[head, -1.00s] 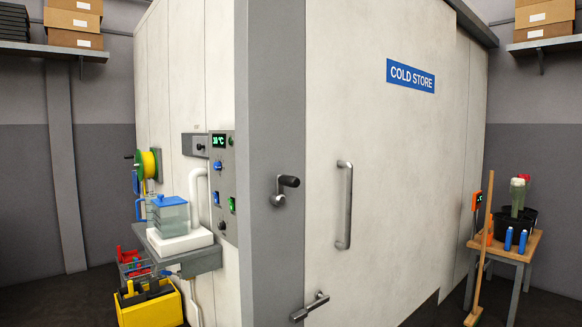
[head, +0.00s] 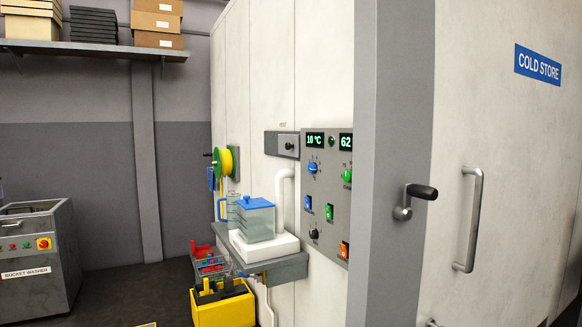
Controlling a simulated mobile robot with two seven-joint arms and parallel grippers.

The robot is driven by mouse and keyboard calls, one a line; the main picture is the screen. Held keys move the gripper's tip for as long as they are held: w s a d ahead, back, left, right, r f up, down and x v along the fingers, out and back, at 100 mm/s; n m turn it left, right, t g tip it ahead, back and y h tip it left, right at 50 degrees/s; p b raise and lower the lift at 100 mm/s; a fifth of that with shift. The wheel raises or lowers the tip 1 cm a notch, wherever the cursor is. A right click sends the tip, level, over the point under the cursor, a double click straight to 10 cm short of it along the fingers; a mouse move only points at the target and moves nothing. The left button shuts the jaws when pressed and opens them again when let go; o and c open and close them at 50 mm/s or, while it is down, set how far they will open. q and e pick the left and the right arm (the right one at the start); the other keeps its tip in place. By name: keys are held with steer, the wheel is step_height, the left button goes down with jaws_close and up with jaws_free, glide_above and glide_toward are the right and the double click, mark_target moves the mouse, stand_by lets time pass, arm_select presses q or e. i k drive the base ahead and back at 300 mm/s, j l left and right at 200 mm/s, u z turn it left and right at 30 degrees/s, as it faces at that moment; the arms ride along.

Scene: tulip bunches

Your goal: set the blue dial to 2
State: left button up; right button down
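The blue dial (head: 312,168) is a small round knob on the grey control panel (head: 329,262) on the side wall of the cold store. The panel is seen at a slant, and the dial's pointer and scale marks are too small to read. Neither of my grippers is in view.
The panel also holds a display reading 62, a green knob (head: 346,174), a black knob (head: 314,233) and several switches. A shelf (head: 285,268) with a blue-lidded container (head: 258,221) juts out left of it. Yellow crate (head: 222,311) below. The cold store door handle (head: 468,220) is right.

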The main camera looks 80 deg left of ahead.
mark_target(312, 169)
steer(key=k+j, duration=0.15)
steer(key=j, duration=0.25)
steer(key=k+j, duration=0.1)
steer(key=j, duration=0.3)
steer(key=k+j, duration=0.15)
steer(key=j, duration=0.25)
steer(key=k+j, duration=0.1)
steer(key=j, duration=0.3)
steer(key=k+j, duration=0.15)
steer(key=j, duration=0.25)
